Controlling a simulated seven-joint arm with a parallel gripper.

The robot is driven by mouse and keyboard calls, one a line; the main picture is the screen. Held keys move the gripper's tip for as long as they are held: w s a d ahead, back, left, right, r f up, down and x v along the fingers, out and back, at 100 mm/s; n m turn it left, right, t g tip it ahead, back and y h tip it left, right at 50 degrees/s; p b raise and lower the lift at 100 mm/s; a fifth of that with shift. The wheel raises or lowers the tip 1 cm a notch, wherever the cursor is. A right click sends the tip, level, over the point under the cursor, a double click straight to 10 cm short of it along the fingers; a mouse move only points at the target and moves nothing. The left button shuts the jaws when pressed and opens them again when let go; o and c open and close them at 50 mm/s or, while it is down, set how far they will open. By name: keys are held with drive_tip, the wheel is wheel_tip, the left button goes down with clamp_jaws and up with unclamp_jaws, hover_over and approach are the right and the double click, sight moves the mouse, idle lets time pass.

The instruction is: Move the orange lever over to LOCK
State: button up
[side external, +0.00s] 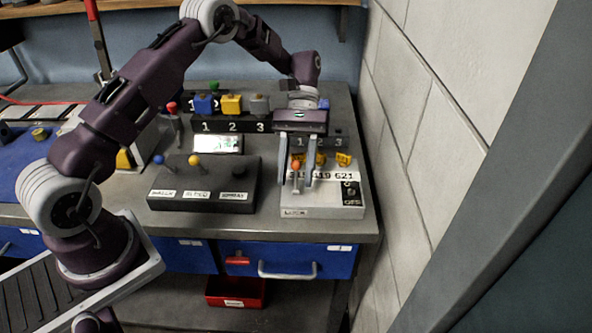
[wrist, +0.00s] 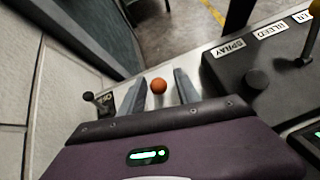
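The orange lever (side external: 295,165) stands on a white box (side external: 323,206) at the right of the bench, its round orange knob on top. The knob (wrist: 158,86) also shows in the wrist view, between my two fingers with a gap on each side. My gripper (side external: 298,187) points down over the box, open, with one finger on each side of the lever.
A black panel (side external: 203,202) with blue and yellow levers and a black knob sits left of the box. A black ON/OFF switch (side external: 352,190) is on the box's right. Yellow pieces (side external: 343,159) lie behind. A wall (side external: 420,110) stands close on the right.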

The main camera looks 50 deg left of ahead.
sight(297, 161)
drive_tip(key=shift+v, duration=3.5)
drive_tip(key=s+d+r+m+t+y, duration=0.1)
drive_tip(key=s+r+t+y, duration=0.15)
drive_tip(key=s+r, duration=0.35)
drive_tip(key=s+d+r+m+t+y, duration=0.15)
drive_tip(key=s+r+t, duration=0.25)
drive_tip(key=r, duration=0.5)
drive_tip(key=s+a+f+m+t+y, duration=0.1)
drive_tip(key=s+m+t, duration=0.3)
drive_tip(key=s, duration=1.2)
drive_tip(key=t+y, duration=0.1)
drive_tip(key=t, duration=0.2)
drive_tip(key=shift+f, duration=0.4)
drive_tip(key=shift+s+a, duration=0.1)
drive_tip(key=shift+s, duration=0.05)
